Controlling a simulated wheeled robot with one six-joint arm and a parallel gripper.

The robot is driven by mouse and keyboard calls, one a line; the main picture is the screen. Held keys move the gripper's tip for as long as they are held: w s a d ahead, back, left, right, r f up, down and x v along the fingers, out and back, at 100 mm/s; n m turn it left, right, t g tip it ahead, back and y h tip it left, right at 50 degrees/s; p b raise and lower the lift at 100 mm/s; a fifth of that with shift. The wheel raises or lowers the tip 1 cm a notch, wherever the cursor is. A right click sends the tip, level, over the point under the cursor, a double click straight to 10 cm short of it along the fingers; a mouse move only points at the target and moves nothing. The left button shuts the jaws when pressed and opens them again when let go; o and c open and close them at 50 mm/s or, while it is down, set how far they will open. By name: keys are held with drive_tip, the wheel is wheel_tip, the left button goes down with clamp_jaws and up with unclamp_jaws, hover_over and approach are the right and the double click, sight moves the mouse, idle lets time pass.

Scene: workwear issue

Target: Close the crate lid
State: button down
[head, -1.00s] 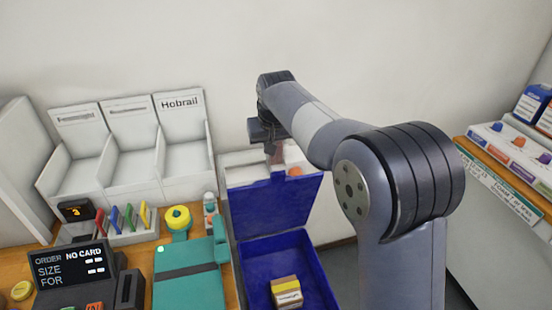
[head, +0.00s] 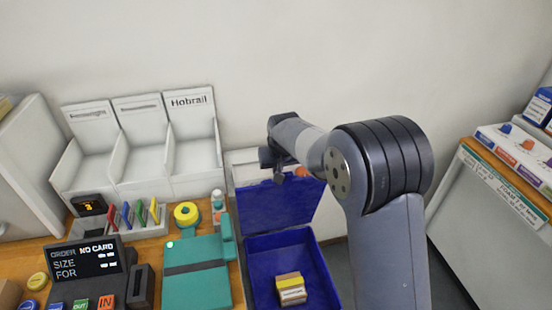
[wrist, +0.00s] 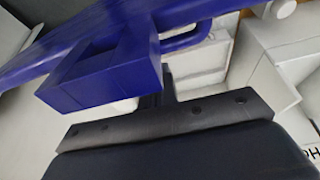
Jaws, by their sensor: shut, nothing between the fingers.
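The blue crate (head: 252,270) stands right of the table, open at the top. Its blue lid (head: 275,212) is raised at the far side of the crate. A yellow and white box (head: 290,289) lies inside the crate. My gripper (head: 290,178) is shut and empty at the lid's upper edge. In the wrist view my gripper (wrist: 155,95) is close to the blue lid (wrist: 85,35), beside a block-like part that sticks out from it. The fingertips are partly hidden, and I cannot tell whether they touch the lid.
A counter (head: 500,215) is at the right.

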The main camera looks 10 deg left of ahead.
drive_tip(key=shift+s+d+f, duration=0.1)
drive_tip(key=shift+s+d, duration=0.1)
drive_tip(key=shift+s, duration=0.25)
